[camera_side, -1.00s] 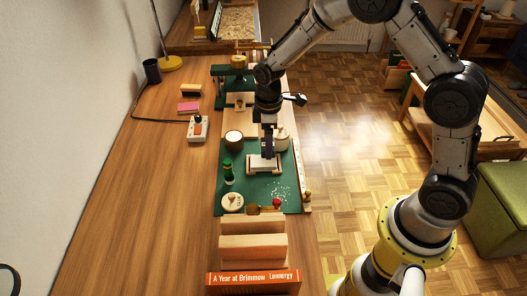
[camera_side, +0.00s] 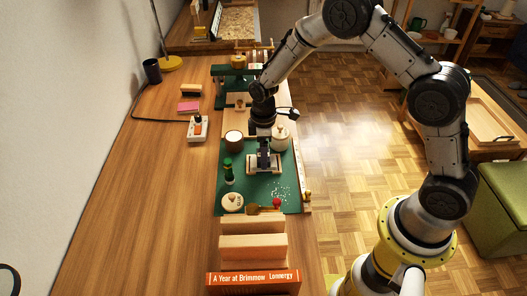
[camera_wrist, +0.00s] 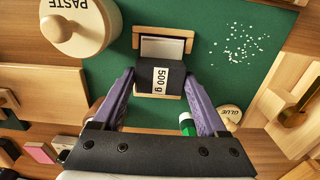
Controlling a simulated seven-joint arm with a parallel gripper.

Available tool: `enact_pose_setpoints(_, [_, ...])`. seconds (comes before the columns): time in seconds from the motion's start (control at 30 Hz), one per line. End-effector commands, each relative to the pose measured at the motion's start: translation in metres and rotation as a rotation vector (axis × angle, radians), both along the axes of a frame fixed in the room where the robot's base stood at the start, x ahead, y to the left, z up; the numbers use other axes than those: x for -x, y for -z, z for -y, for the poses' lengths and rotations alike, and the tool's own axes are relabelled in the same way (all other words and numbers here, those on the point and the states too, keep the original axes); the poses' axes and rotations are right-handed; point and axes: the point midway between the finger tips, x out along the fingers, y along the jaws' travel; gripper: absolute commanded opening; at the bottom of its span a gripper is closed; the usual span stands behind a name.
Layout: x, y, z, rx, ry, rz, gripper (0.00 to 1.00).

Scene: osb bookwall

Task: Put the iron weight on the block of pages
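The far part of the pages shows beyond the weight, and the rest is hidden. In the side view my gripper (camera_side: 263,158) points down over the pages on the green mat.
A paste pot (camera_wrist: 80,25) stands close at the left in the wrist view. A glue pot (camera_side: 232,202), a green bottle (camera_side: 228,172) and a brown jar (camera_side: 234,141) stand on the mat (camera_side: 285,172). Upright wooden blocks (camera_side: 253,246) stand in front.

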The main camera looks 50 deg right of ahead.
Motion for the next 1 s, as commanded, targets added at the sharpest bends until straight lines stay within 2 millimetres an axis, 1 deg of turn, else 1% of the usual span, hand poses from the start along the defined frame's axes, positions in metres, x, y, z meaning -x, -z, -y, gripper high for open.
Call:
enact_pose_setpoints(0.03, [0.000,0.000,0.000,0.000,0.000,0.000,0.85])
enact_pose_setpoints(0.1, [0.000,0.000,0.000,0.000,0.000,0.000,0.98])
enact_pose_setpoints(0.13, [0.000,0.000,0.000,0.000,0.000,0.000,1.00])
enact_pose_setpoints(0.37, [0.000,-0.001,0.000,0.000,0.000,0.000,1.00])
enact_pose_setpoints(0.47, [0.000,-0.007,0.000,0.000,0.000,0.001,1.00])
enact_pose_setpoints(0.57, [-0.001,-0.020,0.000,0.000,0.000,0.004,1.00])
enact_pose_setpoints(0.8, [-0.001,-0.069,0.000,-0.001,0.000,0.005,1.00])
enact_pose_setpoints(1.0, [0.000,-0.104,0.000,0.000,0.000,0.003,1.00])
